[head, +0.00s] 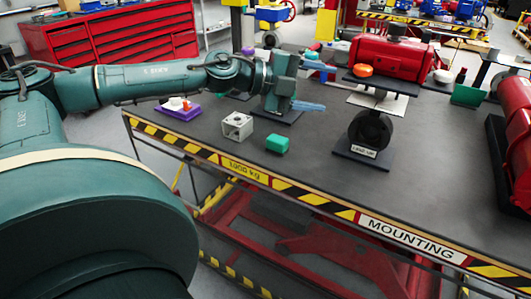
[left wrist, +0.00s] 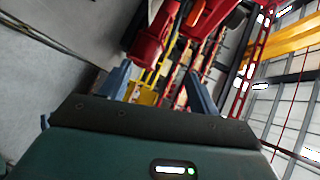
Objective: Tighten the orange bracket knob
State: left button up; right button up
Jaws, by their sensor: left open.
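The orange knob (head: 363,70) sits on the dark bracket plate in front of the red valve actuator (head: 390,58) in the head view. A black round valve body (head: 370,131) stands on a dark base below. My left gripper (head: 318,86) is to the left of the knob, above the table and apart from it. Its blue fingers are spread with nothing between them that I can make out as held. The left wrist view also shows the open fingers (left wrist: 160,88), with red parts beyond them. My right gripper is not visible.
The front middle is clear.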

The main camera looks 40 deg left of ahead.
pick_arm(q)
jog(key=s+a+f+n+t+y, duration=0.1)
jog(key=s+a+f+n+y, duration=0.2)
jog(key=f+n+y, duration=0.2)
jog(key=s+a+f+n+t+y, duration=0.2)
jog(key=f+n+y, duration=0.4)
jog(key=f+n, duration=0.5)
jog(key=shift+s+a+f+y, duration=0.3)
jog(key=shift+s+a+f, duration=0.5)
jog(key=shift+s+f, duration=0.3)
jog(key=shift+w, duration=0.15)
